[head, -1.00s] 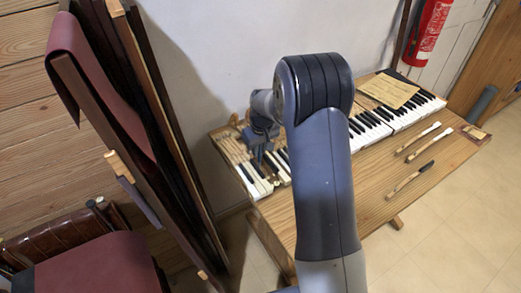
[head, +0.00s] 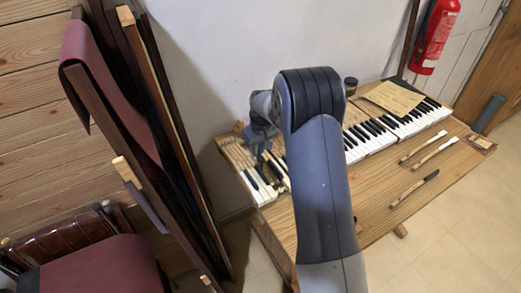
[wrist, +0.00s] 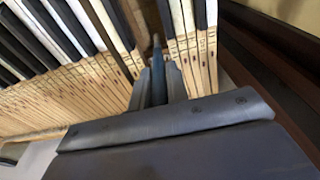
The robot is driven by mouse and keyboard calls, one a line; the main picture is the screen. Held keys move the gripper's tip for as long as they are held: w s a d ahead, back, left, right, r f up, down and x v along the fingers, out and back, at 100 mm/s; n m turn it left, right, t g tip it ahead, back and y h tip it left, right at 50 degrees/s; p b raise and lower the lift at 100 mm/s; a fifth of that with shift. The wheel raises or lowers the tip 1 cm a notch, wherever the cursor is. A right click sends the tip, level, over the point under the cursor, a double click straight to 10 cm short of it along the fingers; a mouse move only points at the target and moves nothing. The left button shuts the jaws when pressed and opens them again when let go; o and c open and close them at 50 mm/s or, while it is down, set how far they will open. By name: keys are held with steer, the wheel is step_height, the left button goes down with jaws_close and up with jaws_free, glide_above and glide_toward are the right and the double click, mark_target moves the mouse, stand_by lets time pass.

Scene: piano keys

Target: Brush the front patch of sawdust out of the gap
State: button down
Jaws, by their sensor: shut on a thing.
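The gap (wrist: 148,22) shows in the wrist view as a dark slot between two groups of piano keys (wrist: 85,75). My gripper (wrist: 159,72) is over the gap's near part, pointing into it. Its jaws are shut on a slim thing (wrist: 157,42), of which only a narrow tip shows; I cannot tell its full shape. In the head view my gripper (head: 262,143) is low over the left part of the keyboard (head: 258,185), partly behind my arm. I cannot make out the sawdust patches in either view.
The wooden bench (head: 385,190) carries more keys (head: 405,122), a paper sheet (head: 392,98) and a dark jar (head: 350,84). Leaning boards (head: 165,140) stand left of the bench.

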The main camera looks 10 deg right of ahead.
steer(key=shift+w+r, duration=0.1)
steer(key=shift+w, duration=0.05)
steer(key=shift+r+p, duration=2.3)
steer(key=shift+r, duration=1.45)
steer(key=shift+a, duration=0.1)
